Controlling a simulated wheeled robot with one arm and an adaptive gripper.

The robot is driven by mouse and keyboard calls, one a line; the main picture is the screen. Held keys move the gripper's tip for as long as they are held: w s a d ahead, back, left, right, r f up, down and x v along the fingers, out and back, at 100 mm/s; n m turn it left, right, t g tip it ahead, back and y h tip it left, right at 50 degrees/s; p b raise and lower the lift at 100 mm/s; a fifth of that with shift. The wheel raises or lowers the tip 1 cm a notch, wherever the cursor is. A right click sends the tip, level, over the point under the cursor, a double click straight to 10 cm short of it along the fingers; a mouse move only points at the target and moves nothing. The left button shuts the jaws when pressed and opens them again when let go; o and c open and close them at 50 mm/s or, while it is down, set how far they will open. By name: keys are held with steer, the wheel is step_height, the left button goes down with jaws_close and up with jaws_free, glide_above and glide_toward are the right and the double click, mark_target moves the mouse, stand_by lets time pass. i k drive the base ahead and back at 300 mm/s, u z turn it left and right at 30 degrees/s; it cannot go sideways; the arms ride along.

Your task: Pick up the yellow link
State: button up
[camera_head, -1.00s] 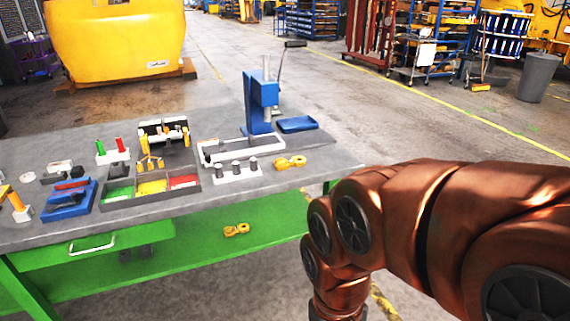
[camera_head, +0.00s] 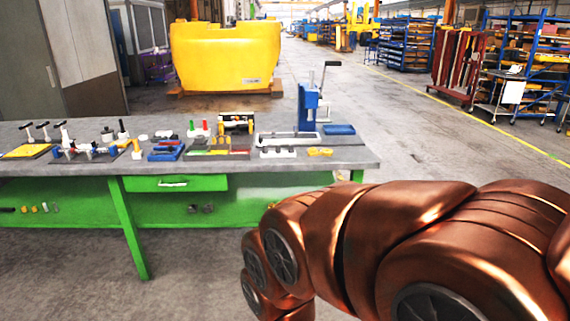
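A yellow link (camera_head: 320,152) lies flat on the grey bench top near its right end, in front of the blue press (camera_head: 308,105). The second yellow link, seen earlier on the green lower shelf (camera_head: 160,212), does not show now; my copper-coloured arm covers part of that shelf. My gripper is outside the picture; only my arm's upper links show at the lower right, in front of the bench.
The grey bench (camera_head: 60,168) carries a blue tray (camera_head: 339,130), a sorting tray (camera_head: 217,153) and several tools. A green leg (camera_head: 132,228) stands at its front. A yellow casting (camera_head: 228,55) stands behind. Floor in front is clear.

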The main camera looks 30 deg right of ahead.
mark_target(325, 152)
steer(key=u, duration=0.35)
steer(key=i, duration=2.6)
steer(key=z, duration=1.65)
steer(key=i, duration=0.8)
steer(key=z, duration=0.8)
